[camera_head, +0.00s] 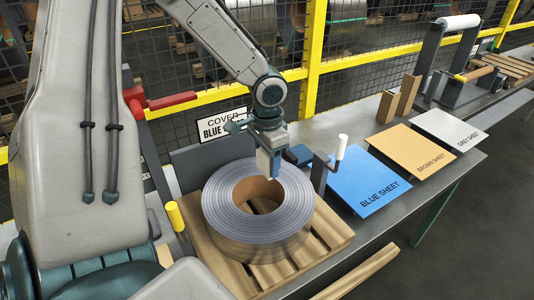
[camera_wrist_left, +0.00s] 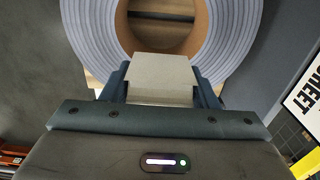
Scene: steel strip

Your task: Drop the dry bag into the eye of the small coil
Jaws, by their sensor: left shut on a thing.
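The small coil (camera_head: 222,215), a grey steel strip wound round a brown core (camera_head: 250,188), lies flat with its eye facing up. It also shows in the left wrist view (camera_wrist_left: 90,28). My left gripper (camera_head: 270,172) is above the coil, near the far right side of the eye. It is shut on the pale dry bag (camera_wrist_left: 160,74), which shows between the fingers in the left wrist view. In that view the bag overlaps the near edge of the core. In the head view the gripper mostly hides the bag. My right gripper is not in view.
The coil rests on a wooden pallet (camera_head: 330,226). A post with a white roller (camera_head: 341,147) stands close to its right, and a yellow-capped post (camera_head: 175,216) to its left. Blue (camera_head: 375,180), brown (camera_head: 418,157) and grey (camera_head: 452,128) sheets lie on the bench. A yellow-framed fence stands behind.

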